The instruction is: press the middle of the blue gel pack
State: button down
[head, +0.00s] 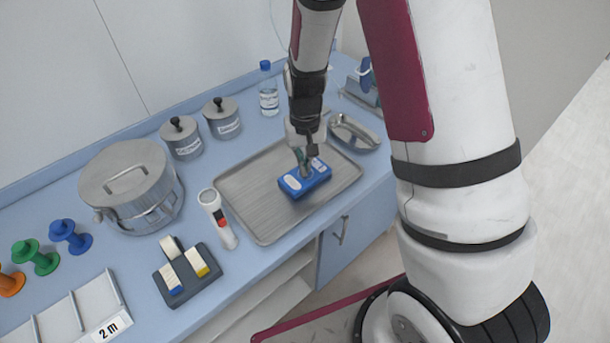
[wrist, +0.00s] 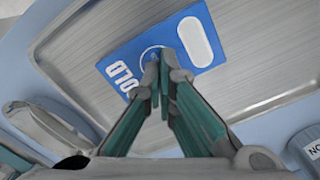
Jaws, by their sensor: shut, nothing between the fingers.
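The blue gel pack (head: 304,181) lies on a metal tray (head: 250,205) on the counter. In the wrist view the pack (wrist: 140,45) shows white lettering, a white oval and a ring mark near its middle. My gripper (head: 305,168) points down at the pack from above. In the wrist view my gripper's fingertips (wrist: 158,62) are closed together over the pack by the ring mark, which they partly cover. I cannot tell for certain whether the tips touch the pack.
A kidney dish (head: 353,133) is close to the tray's far right. A flashlight (head: 218,217) lies beside the tray's left edge. Lidded metal jars (head: 222,118), a bottle (head: 268,90) and a large pot (head: 130,185) stand behind and left. The tray's left part is bare.

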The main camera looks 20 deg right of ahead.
jog(key=shift+s+f, duration=0.1)
jog(key=shift+f, duration=0.8)
dwell(0.8)
jog(key=shift+r+p, duration=1.35)
jog(key=shift+r, duration=2.25)
jog(key=shift+r, duration=0.1)
notch_tip(320, 180, up, 9)
jog(key=t, duration=0.1)
send_over(307, 180)
jog(key=s+r+n+t, duration=0.1)
jog(key=s+r+t, duration=0.1)
jog(key=s+r, duration=0.65)
jog(key=s+r+n+t, duration=0.1)
jog(key=s+r+t, duration=0.1)
jog(key=s+r, duration=0.8)
jog(key=shift+s+d+t, duration=0.2)
jog(key=shift+s+t, duration=0.1)
jog(key=shift+s, duration=0.75)
